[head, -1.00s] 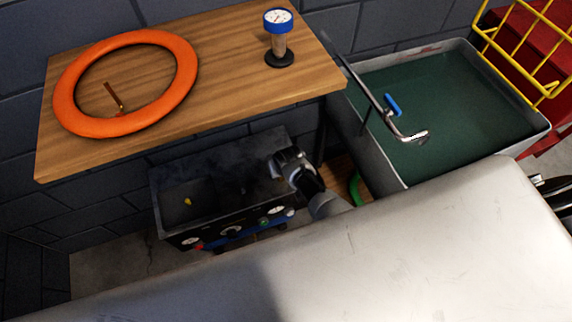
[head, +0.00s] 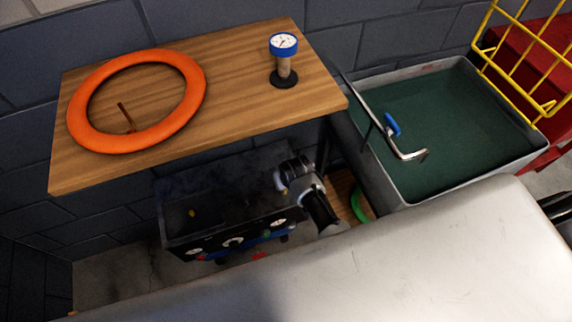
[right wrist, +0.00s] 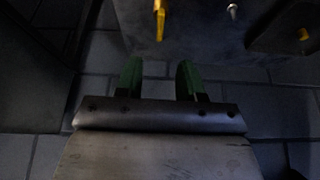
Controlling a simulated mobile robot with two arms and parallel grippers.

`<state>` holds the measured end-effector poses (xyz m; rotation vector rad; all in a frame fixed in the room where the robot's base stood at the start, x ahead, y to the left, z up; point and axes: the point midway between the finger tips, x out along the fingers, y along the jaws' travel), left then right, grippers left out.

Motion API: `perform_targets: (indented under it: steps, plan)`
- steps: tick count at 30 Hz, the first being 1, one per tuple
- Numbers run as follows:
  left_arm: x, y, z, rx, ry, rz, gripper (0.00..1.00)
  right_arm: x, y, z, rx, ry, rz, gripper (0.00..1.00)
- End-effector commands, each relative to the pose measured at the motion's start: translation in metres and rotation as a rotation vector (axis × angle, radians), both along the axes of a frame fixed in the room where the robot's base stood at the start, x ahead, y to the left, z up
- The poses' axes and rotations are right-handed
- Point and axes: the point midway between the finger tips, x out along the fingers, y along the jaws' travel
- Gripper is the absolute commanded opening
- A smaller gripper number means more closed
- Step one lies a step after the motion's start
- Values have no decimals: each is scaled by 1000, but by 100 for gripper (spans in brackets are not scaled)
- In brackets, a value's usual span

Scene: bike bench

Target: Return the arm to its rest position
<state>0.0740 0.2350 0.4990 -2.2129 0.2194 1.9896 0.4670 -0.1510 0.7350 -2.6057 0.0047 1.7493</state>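My right gripper (right wrist: 160,66) shows in the right wrist view with its two green fingers apart and nothing between them. In the head view, a dark and grey arm (head: 318,207), apparently my right one, bends at the right end of a dark open metal box (head: 178,230) below the wooden bench. Its fingertips cannot be made out there. My left gripper is not in view.
The wooden bench (head: 225,110) carries an orange ring (head: 85,125) and a blue-rimmed gauge (head: 284,45). A grey basin (head: 440,190) with a bent metal bar (head: 395,145) and a yellow wire rack (head: 520,65) are at right. A green curved thing (head: 362,207) lies near the arm.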

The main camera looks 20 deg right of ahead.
Motion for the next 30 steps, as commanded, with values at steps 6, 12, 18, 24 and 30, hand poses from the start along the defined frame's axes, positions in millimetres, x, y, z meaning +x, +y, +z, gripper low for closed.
perform_targets:
  steps: [6,12,18,24,30]
  plan:
    - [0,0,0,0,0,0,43,0,0,0,0,0,0,38]
    - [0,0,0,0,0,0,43,-26,-3,-36,-8,34,27,38]
    - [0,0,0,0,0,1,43,-126,-17,-132,-21,127,107,38]
    - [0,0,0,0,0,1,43,-254,-46,-204,-31,217,171,38]
    - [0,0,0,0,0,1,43,-353,-74,-232,-44,276,204,38]
